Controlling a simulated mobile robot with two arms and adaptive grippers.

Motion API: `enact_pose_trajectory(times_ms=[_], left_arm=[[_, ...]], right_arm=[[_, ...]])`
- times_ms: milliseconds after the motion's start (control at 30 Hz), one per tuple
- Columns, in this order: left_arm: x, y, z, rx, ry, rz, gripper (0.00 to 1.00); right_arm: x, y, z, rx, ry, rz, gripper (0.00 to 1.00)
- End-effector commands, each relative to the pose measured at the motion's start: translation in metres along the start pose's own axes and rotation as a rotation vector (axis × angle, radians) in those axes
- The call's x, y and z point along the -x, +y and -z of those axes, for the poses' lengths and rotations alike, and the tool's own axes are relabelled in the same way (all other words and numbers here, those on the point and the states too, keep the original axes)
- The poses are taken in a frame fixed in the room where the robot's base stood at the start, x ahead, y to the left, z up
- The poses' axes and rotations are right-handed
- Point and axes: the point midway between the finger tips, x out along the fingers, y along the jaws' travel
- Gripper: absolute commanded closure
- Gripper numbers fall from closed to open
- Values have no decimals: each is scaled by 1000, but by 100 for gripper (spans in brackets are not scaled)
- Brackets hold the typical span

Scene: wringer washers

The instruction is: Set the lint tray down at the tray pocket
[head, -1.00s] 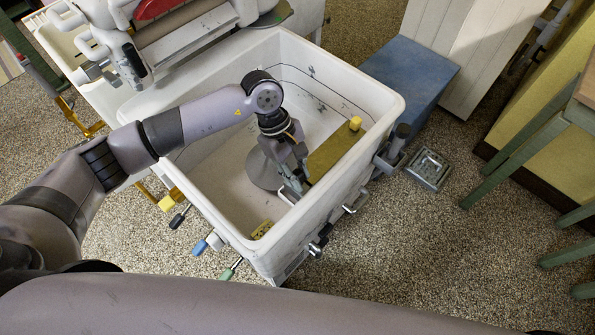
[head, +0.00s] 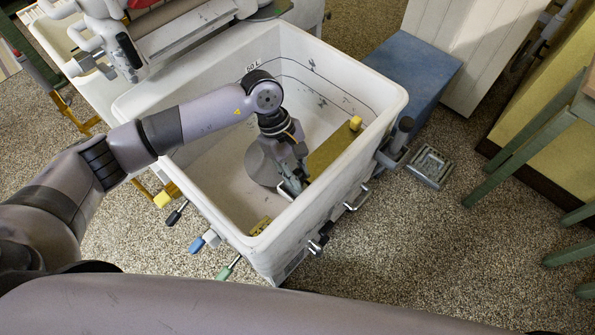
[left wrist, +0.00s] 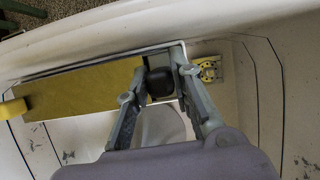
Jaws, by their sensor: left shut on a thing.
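The lint tray appears to be the long olive-yellow piece (head: 332,148) inside the white tub, along its right wall. It also shows in the left wrist view (left wrist: 75,90), with a pale edge along its top. My left gripper (head: 291,187) points down inside the tub at the tray's near end. In the left wrist view its fingers (left wrist: 161,78) are closed around a dark block at that end. A yellow holed bracket (left wrist: 209,69) sits just right of the fingers; it also shows low in the tub (head: 261,226). I cannot tell whether the tray touches it. My right gripper is out of view.
The white tub's rim (head: 392,100) surrounds my left gripper, with the right wall close by. A yellow knob (head: 355,123) stands at the tray's far end. Wringer parts (head: 180,40) are behind. A blue box (head: 415,75) and a grey floor drain (head: 430,167) lie right.

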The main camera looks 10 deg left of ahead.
Motion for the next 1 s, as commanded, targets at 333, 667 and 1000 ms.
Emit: enact_pose_trajectory(times_ms=[333,667,1000], left_arm=[[-1,0,0,-1,0,-1,62],[-2,0,1,1,0,2,55],[-1,0,1,0,0,0,32]], right_arm=[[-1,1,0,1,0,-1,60],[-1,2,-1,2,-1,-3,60],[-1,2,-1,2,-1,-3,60]])
